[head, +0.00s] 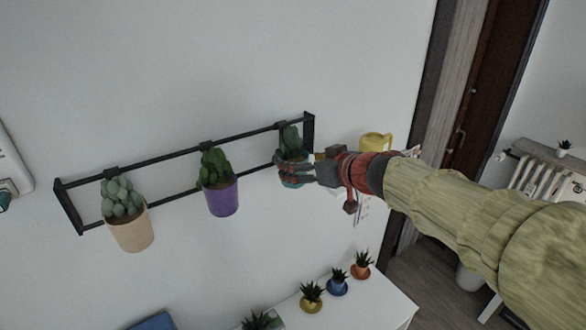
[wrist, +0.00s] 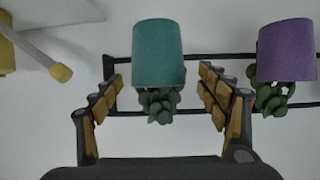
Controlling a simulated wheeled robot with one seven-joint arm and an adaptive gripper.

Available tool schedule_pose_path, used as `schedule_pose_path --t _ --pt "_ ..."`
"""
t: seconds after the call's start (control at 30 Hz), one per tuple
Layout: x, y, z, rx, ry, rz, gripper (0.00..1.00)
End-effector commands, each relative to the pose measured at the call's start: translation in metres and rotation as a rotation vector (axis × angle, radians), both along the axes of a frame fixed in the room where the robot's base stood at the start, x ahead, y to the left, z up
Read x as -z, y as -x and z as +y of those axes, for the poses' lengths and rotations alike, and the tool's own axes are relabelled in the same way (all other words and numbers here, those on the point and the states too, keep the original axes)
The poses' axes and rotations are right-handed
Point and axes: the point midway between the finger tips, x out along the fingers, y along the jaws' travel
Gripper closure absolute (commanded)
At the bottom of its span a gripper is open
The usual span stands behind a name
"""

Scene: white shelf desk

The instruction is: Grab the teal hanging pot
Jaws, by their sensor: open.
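The teal hanging pot (wrist: 158,55) with a green cactus hangs on the black wall rack. In the wrist view it appears upside down, between the two fingers of my open gripper (wrist: 160,95). No finger visibly touches it there. In the head view my gripper (head: 300,172) is at the right end of the rack and covers most of the teal pot; its cactus (head: 291,142) shows above the fingers.
A purple pot (head: 222,199) and a beige pot (head: 130,233) hang left on the rack (head: 160,158). A yellow watering can (head: 375,142) is behind my wrist. Several small potted plants stand on the white desk (head: 375,305) below.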

Motion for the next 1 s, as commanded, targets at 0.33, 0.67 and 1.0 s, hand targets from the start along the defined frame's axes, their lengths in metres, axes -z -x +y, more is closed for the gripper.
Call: schedule_pose_path --t 0.33,0.67,1.0 --pt "0.023 -0.034 0.020 0.000 0.001 -0.001 0.25" --pt "0.024 -0.041 0.024 0.002 0.001 -0.002 0.25" --pt "0.024 -0.041 0.024 0.002 0.001 -0.002 0.43"
